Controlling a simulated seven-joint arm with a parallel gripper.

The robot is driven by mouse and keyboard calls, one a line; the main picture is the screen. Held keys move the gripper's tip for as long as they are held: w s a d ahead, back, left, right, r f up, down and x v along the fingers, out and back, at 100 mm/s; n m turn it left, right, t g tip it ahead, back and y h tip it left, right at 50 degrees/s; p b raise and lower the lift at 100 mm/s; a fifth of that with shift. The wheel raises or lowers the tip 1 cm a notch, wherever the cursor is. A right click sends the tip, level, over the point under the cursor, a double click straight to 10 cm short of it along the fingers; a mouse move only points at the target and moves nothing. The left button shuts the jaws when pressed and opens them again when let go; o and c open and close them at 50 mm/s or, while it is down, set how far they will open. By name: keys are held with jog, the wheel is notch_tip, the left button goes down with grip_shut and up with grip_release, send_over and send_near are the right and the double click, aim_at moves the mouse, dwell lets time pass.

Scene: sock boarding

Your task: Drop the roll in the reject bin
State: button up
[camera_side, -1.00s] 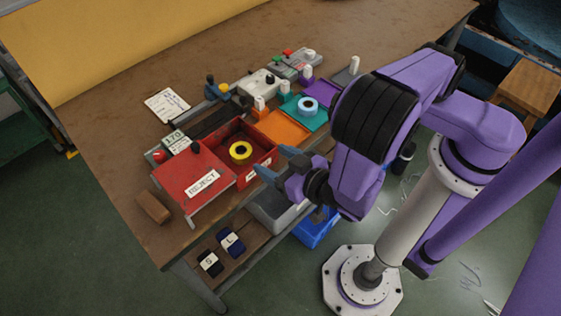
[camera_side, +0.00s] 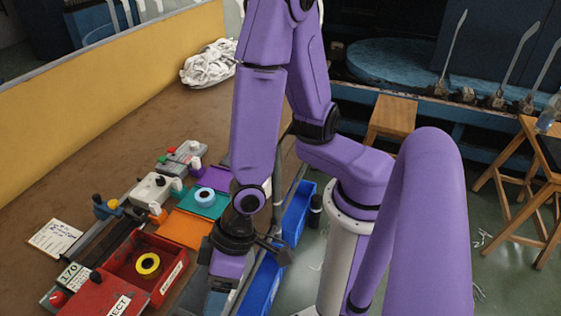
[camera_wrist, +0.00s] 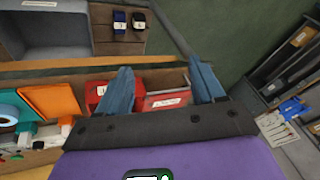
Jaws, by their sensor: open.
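A yellow roll (camera_side: 147,263) lies inside the open red bin (camera_side: 128,284) in the side view. A light-blue roll (camera_side: 205,196) sits on the teal tray (camera_side: 213,211). My gripper (camera_wrist: 163,88) is open and empty in the wrist view, its blue fingers apart. In the side view it hangs in front of the bench edge, right of the bin, with its tips cut off. In the wrist view, a finger partly hides the red bin (camera_wrist: 96,98).
An orange tray (camera_side: 184,229) lies between the bin and the teal tray. Blue crates (camera_side: 297,212) stand below the bench edge. Small devices with knobs (camera_side: 150,190) line the back of the trays. White cloth (camera_side: 208,65) is heaped at the far end.

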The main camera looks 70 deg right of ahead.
jog(key=s+d+r+n+g+h, duration=0.1)
jog(key=d+r+n, duration=0.3)
jog(key=d, duration=0.7)
jog(key=s+d+r+n+g+h, duration=0.1)
jog(key=s+d+r+n+h, duration=0.1)
jog(key=d+r, duration=0.6)
jog(key=d+n+h, duration=0.1)
jog(key=d+n, duration=0.1)
jog(key=shift+s+d+r, duration=0.3)
jog(key=shift+s+d, duration=0.05)
jog(key=shift+d, duration=0.05)
